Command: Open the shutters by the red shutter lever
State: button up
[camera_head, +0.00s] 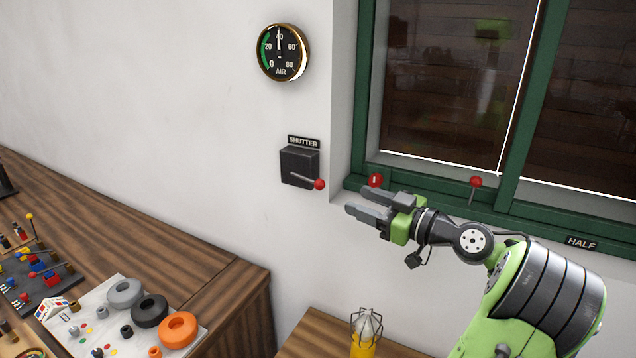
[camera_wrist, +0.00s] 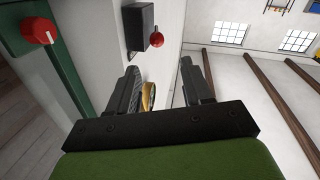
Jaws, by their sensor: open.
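The shutter lever is a short metal rod with a red ball (camera_head: 319,184) on a black box (camera_head: 300,167) under a "SHUTTER" label on the white wall. The rod slants down to the right. In the wrist view, the red ball (camera_wrist: 157,38) and black box (camera_wrist: 138,27) lie just beyond the fingertips. My gripper (camera_head: 357,200) is open and empty, to the right of the ball and slightly lower in the head view, apart from it. It also shows in the wrist view (camera_wrist: 160,70). Behind the window, dark brown slatted shutters (camera_head: 430,100) look closed, with a bright line at their bottom.
A red knob (camera_head: 376,180) and a second red-balled lever (camera_head: 476,182) sit on the green window frame (camera_head: 540,215), near my arm. A round air gauge (camera_head: 282,52) hangs above the box. A wooden bench (camera_head: 225,265) with parts stands left; a caged lamp (camera_head: 366,330) is below.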

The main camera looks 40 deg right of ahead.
aim_at(324, 186)
jog(key=w, duration=0.3)
jog(key=w+a+p, duration=0.1)
jog(key=w, duration=0.3)
jog(key=w+p, duration=0.1)
jog(key=w, duration=0.3)
jog(key=shift+w+a, duration=0.15)
jog(key=shift+w, duration=0.45)
grip_shut()
